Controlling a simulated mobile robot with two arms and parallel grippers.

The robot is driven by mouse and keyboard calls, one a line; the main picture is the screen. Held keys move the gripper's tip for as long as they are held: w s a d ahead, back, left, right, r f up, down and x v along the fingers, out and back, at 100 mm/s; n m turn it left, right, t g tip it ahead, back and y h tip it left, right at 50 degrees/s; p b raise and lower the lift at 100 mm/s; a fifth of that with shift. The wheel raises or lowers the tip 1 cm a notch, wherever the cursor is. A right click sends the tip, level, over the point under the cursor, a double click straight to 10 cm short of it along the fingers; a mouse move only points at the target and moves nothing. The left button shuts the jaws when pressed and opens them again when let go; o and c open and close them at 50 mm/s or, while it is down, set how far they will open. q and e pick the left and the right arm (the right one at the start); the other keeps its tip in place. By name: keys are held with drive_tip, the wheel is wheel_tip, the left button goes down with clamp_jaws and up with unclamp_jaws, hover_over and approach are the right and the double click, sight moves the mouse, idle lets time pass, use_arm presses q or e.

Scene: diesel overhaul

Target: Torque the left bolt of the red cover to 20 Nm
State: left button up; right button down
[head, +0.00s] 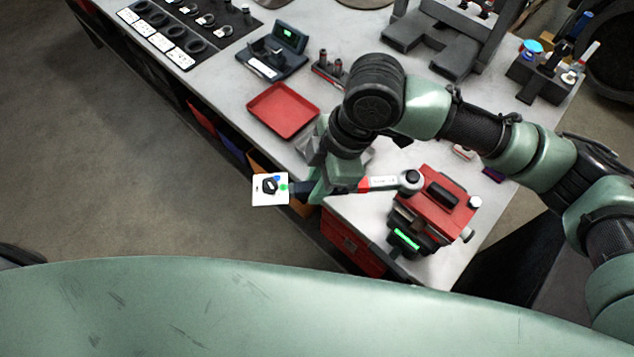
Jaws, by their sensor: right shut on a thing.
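The red cover (437,208) sits on a small block near the front right corner of the bench. It has a dark bar on top and a pale bolt or knob at its right end. My right gripper (317,187) is shut on the handle of a torque wrench (377,184), left of the cover. The wrench lies across to the right, its round dark head (411,179) over the cover's left end. The head hides the left bolt, so I cannot tell whether it is seated. My left gripper is out of view.
A white card (262,195) shows at the wrench's handle end. A green-lit display (406,238) stands before the cover. A red tray (284,111), a grey device (272,56) and a dark stand (445,40) are farther back. The bench's front edge runs under my right arm.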

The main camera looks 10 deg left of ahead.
drive_tip(key=shift+w, duration=0.15)
drive_tip(key=shift+w+a+m, duration=0.1)
drive_tip(key=shift+w+m, duration=0.2)
drive_tip(key=shift+w, duration=0.1)
drive_tip(key=shift+w, duration=0.1)
drive_tip(key=shift+w+m, duration=0.3)
drive_tip(key=shift+w, duration=0.05)
drive_tip(key=shift+w+r, duration=0.1)
drive_tip(key=shift+r, duration=0.1)
idle(0.5)
drive_tip(key=shift+a+r, duration=0.1)
drive_tip(key=shift+r, duration=1.45)
wheel_tip(320, 180, up, 6)
